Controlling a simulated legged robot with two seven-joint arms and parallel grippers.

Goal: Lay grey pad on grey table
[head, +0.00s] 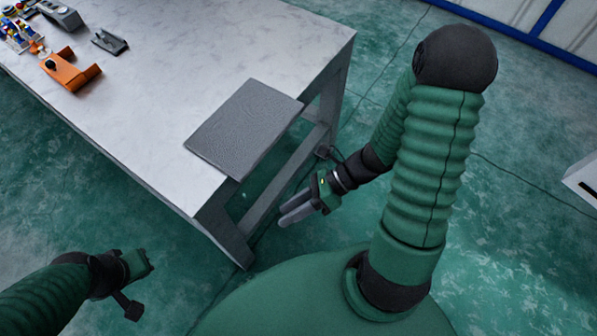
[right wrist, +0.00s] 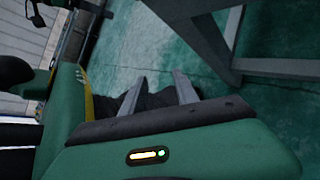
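The grey pad (head: 245,127) is a flat, dark grey square. It lies flat on the light grey table (head: 190,65) near its right corner, and its right side sticks out a little past the table edge. My right gripper (head: 284,214) is beside the table, below and to the right of the pad, and not touching it. In the right wrist view its two fingers (right wrist: 160,78) stand apart with nothing between them; the pad does not show there. My left gripper (head: 142,264) is in front of the table, at lower left. Its fingers cannot be made out.
At the table's far left are an orange bracket (head: 70,72), a dark grey part (head: 109,42), a grey block (head: 62,15) and several small coloured parts (head: 18,33). The table top between them and the pad is clear. A white box (head: 583,180) stands at far right.

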